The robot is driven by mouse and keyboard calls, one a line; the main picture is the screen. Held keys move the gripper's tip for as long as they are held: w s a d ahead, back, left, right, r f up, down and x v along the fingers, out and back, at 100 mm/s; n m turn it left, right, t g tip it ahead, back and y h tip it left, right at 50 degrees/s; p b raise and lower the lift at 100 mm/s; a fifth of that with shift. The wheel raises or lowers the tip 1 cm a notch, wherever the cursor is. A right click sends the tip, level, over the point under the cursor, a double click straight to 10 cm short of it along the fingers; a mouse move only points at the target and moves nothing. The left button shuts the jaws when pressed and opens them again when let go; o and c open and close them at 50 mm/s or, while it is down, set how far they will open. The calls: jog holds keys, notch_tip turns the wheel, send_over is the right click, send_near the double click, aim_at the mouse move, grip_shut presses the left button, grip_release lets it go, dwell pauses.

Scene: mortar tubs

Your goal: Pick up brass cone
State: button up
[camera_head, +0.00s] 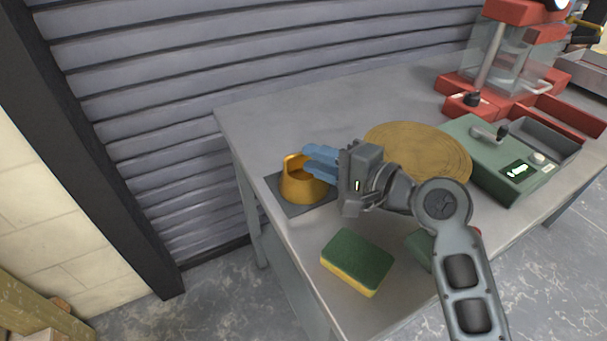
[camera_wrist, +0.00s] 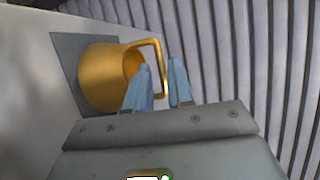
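The brass cone (camera_head: 301,187) is a gold, tapered vessel with a loop handle, standing upright on a dark square mat near the table's left end. It also shows in the wrist view (camera_wrist: 102,80). My gripper (camera_head: 308,160) reaches in from the right, its blue fingers at the cone's upper part. In the wrist view my gripper (camera_wrist: 160,72) has its fingers apart, with the outer bar of the handle between them. A gap shows beside the bar, so the fingers do not look closed on it. The near finger hides part of the cone.
The dark mat (camera_head: 276,187) lies under the cone. A green-and-yellow sponge (camera_head: 357,262) lies in front. A round woven mat (camera_head: 420,145), a green scale-like device (camera_head: 510,165) and a red machine (camera_head: 500,70) stand to the right. A ribbed shutter wall (camera_head: 160,110) rises behind.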

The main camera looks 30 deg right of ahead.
jog(key=shift+x, duration=2)
jog(key=shift+c, duration=0.3)
grip_shut()
